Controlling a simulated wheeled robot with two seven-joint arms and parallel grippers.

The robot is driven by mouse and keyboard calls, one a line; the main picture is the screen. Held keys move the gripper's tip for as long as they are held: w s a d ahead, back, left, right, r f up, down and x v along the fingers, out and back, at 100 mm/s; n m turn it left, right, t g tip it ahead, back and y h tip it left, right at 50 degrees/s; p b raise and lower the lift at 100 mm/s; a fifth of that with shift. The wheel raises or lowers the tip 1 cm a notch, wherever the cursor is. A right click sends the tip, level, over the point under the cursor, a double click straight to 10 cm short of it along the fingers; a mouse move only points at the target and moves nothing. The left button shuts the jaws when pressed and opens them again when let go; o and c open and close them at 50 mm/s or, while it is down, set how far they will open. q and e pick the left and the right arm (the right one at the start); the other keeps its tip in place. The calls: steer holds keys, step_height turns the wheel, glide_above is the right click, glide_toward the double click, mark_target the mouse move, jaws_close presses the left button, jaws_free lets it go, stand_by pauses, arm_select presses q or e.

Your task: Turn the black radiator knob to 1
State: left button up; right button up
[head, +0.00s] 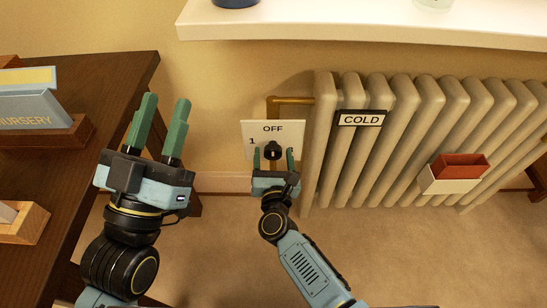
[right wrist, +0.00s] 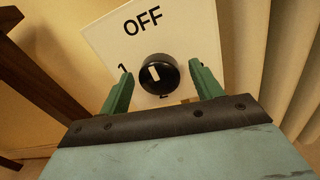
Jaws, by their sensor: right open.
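The black radiator knob (head: 272,151) sits on a white dial plate (head: 250,128) with OFF above it and 1 to its left. The right wrist view shows the knob (right wrist: 167,85) with a white mark that points toward OFF; a partly hidden label, perhaps 2, is below it. My right gripper (head: 273,154) is open, its fingers on either side of the knob with gaps visible in the wrist view (right wrist: 160,70). I cannot tell how far the fingertips reach along the knob. My left gripper (head: 167,100) is open and empty, left of the plate.
A ribbed radiator (head: 345,155) with a COLD sign (head: 361,118) and a red and white box (head: 455,175) stands right of the plate. A white shelf (head: 360,25) is above. A dark wooden desk (head: 95,75) with a NURSERY sign (head: 30,110) is at left.

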steer(key=shift+c, duration=0.4)
steer(key=c, duration=0.9)
arm_select(q)
steer(key=shift+w, duration=0.1)
arm_select(e)
steer(key=shift+n, duration=0.4)
steer(key=n+p, duration=0.1)
steer(key=n, duration=0.1)
steer(key=shift+n, duration=0.3)
steer(key=n+p, duration=0.1)
steer(key=n, duration=0.3)
steer(key=shift+n, duration=0.3)
steer(key=n+p, duration=0.1)
steer(key=n, duration=0.3)
steer(key=shift+n+g+h+p, duration=0.3)
steer(key=shift+n+p, duration=0.05)
steer(key=shift+n, duration=0.05)
arm_select(q)
step_height(320, 180, down, 15)
steer(key=a+g+y, duration=0.2)
steer(key=g+y, duration=0.1)
steer(key=g, duration=0.7)
steer(key=shift+a+r+g+y+p, duration=0.15)
steer(key=shift+a+g+y+p, duration=0.15)
steer(key=shift+g+y+p, duration=0.1)
arm_select(e)
steer(key=shift+n, duration=1.4)
